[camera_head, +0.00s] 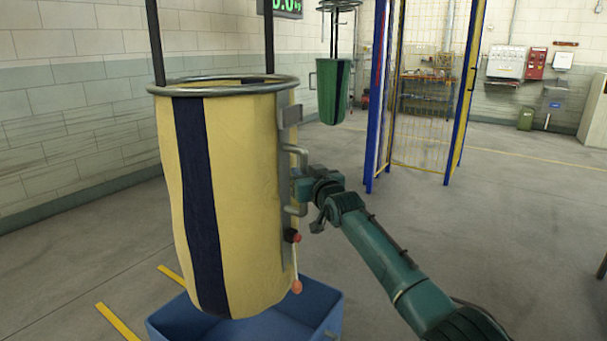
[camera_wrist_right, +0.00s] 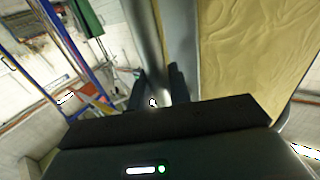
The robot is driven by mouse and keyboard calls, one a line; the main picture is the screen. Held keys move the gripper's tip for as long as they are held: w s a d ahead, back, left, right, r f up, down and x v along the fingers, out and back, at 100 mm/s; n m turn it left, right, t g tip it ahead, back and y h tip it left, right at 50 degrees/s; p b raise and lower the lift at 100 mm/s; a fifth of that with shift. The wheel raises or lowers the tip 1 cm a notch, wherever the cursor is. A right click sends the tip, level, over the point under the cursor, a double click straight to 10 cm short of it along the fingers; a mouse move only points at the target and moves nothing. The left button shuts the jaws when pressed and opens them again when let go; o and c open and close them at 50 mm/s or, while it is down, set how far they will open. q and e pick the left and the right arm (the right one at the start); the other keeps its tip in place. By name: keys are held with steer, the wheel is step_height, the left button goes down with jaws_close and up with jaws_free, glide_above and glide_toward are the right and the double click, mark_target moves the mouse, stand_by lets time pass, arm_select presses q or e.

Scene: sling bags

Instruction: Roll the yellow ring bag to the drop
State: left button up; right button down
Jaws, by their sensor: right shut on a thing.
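The yellow ring bag (camera_head: 250,200), with a dark blue vertical stripe, hangs upright on dark straps from above. A grey metal ring (camera_head: 225,87) goes around its top. A grey handle (camera_head: 299,152) is on the plate at its right side. My right gripper (camera_head: 300,186) reaches in from the right at this handle. In the right wrist view, the fingers (camera_wrist_right: 160,88) are shut on a grey bar (camera_wrist_right: 150,40), with the yellow cloth (camera_wrist_right: 255,45) beside it. My left gripper is in neither view.
A blue bin (camera_head: 318,312) stands beneath the bag. A lever with a red knob (camera_head: 297,287) hangs low on the bag's side. A green bag (camera_head: 328,95) hangs behind. A blue-posted mesh frame (camera_head: 378,100) stands back right. The floor at right is clear.

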stand_by(0.3)
steer(key=c, duration=1.3)
jaws_free()
steer(key=shift+c, duration=0.2)
steer(key=p+v, duration=0.1)
steer(key=v, duration=1.2)
steer(key=shift+s, duration=0.1)
